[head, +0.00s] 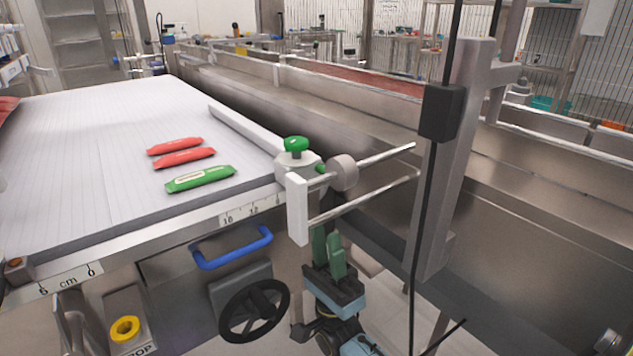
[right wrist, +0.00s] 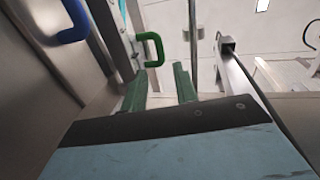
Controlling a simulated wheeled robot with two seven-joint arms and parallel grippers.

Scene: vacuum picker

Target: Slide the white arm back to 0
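The white arm (head: 245,129) is a long bar lying along the right side of the white ribbed table. Its near end joins a carriage with a green knob (head: 296,144), a round grey knob and a white end block (head: 297,210). The carriage sits at the table's front right corner, by the scale marks 10 and 12 (head: 250,209). The 0 mark (head: 91,270) is on the front edge at the left. My right gripper (head: 328,254) is below the end block, fingers up. Its green fingers (right wrist: 160,88) are apart with nothing between them. My left gripper is not in view.
Two red packets (head: 184,158) and a green packet (head: 200,179) lie on the table left of the bar. A blue handle (head: 232,249), black handwheel (head: 254,310) and yellow button (head: 125,328) are below the front edge. Metal rods and a post (head: 452,160) stand at the right.

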